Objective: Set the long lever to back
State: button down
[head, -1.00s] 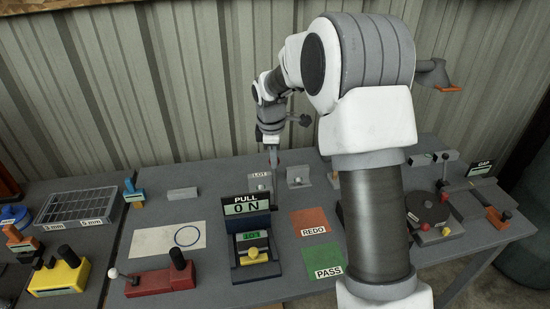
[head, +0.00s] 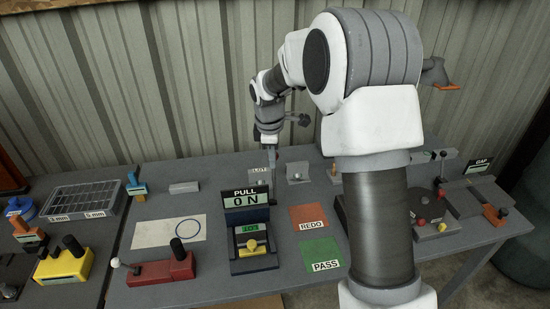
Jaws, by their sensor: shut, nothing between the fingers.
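No part is marked as the long lever, so I cannot tell for sure which one it is. A red base (head: 160,271) at the front left of the table carries an upright black grip (head: 178,246) and a thin lever with a white ball (head: 115,262) leaning left. A yellow base (head: 62,265) farther left carries a black-knobbed lever (head: 72,245).
A divided tray (head: 72,202) is at left. My arm hides part of the right side.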

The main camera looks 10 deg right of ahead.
jog(key=s+r+m+b, duration=0.1)
jog(key=s+r+m, duration=0.1)
jog(key=s+r, duration=0.35)
jog(key=s+r+m, duration=0.1)
jog(key=s+r, duration=0.2)
jog(key=r, duration=0.6)
jog(key=s+d+m+t, duration=0.1)
jog(key=s+m, duration=0.5)
jog(key=s, duration=0.6)
jog(key=s+d+f+m+t, duration=0.1)
jog(key=s+m, duration=0.5)
jog(key=s, duration=0.6)
jog(key=shift+s+f+t+y, duration=0.3)
jog(key=shift+t+y, duration=0.1)
jog(key=shift+t, duration=0.4)
